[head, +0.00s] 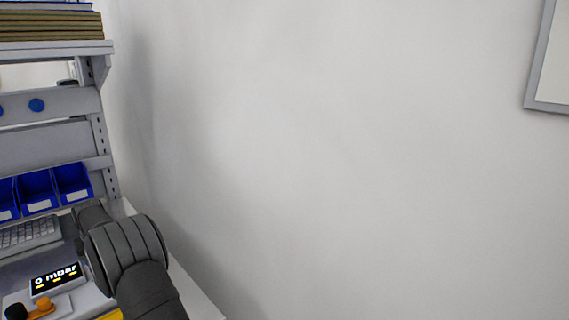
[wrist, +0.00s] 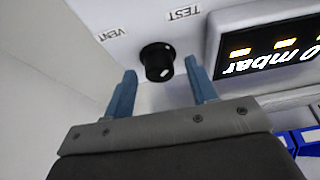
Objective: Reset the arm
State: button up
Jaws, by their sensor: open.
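My gripper (wrist: 160,88) shows in the wrist view with two blue fingers spread apart and nothing between them. Beyond the fingertips is a black knob (wrist: 157,62) on a white panel, near the printed words VENT and TEST. The knob looks apart from both fingers. In the head view my dark grey arm stands at the lower left, and the gripper itself is hidden.
A display (head: 56,279) reads "0 mbar"; it also shows in the wrist view (wrist: 268,48). An orange knob (head: 43,304) and a black knob (head: 16,311) sit before it. Blue bins (head: 38,189) and a keyboard (head: 30,234) are behind.

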jog(key=v, duration=1.7)
jog(key=x, duration=1.7)
jog(key=shift+w, duration=0.1)
jog(key=shift+r+n, duration=0.1)
jog(key=shift+n, duration=0.6)
jog(key=d+v, duration=0.1)
jog(key=v, duration=1.6)
jog(key=s+a, duration=0.2)
jog(key=s, duration=0.8)
jog(key=s+a+r+m, duration=0.1)
jog(key=s+a, duration=0.2)
jog(key=s, duration=0.7)
jog(key=shift+s+a, duration=0.3)
jog(key=shift+s, duration=0.05)
jog(key=shift+o, duration=0.2)
jog(key=shift+r, duration=0.1)
